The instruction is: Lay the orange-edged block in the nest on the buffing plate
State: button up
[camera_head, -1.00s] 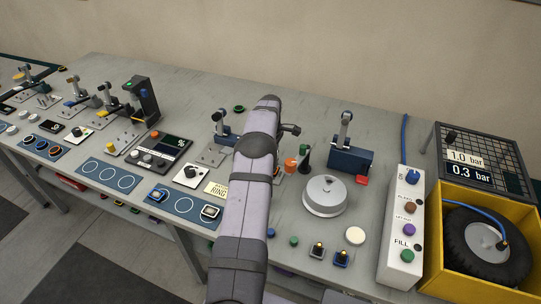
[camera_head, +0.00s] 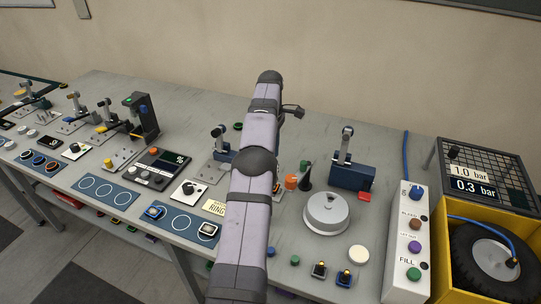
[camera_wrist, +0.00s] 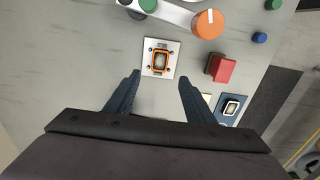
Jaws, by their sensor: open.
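In the wrist view, a small block with an orange edge (camera_wrist: 161,62) and a dark and pale middle lies on a light square plate (camera_wrist: 151,70) with dark dots near its corners. I cannot tell how deep it sits in the nest. My gripper (camera_wrist: 159,83) is open and empty. Its two dark fingers point toward the plate, one on each side of the near edge in the picture, apart from the block. In the head view my arm hides the block and most of the plate.
An orange knob (camera_wrist: 208,23) and a red block (camera_wrist: 221,68) stand close to the plate. A dark blue mat with another block (camera_wrist: 231,108) is at the right. In the head view, a round grey dome (camera_head: 326,212) and a blue clamp (camera_head: 352,177) stand right of my arm.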

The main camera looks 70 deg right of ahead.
jog(key=w+a+r, duration=0.2)
jog(key=w+a, duration=0.8)
jog(key=w, duration=0.3)
jog(key=w+a, duration=0.4)
jog(key=a, duration=0.6)
jog(key=w+a, duration=0.3)
jog(key=a, duration=0.7)
jog(key=s+a+f, duration=0.2)
jog(key=s+a, duration=0.1)
jog(key=a, duration=1.1)
jog(key=s+a+f, duration=0.4)
jog(key=s+a, duration=0.7)
jog(key=a, duration=0.1)
jog(key=shift+s, duration=0.25)
jog(key=shift+f, duration=0.1)
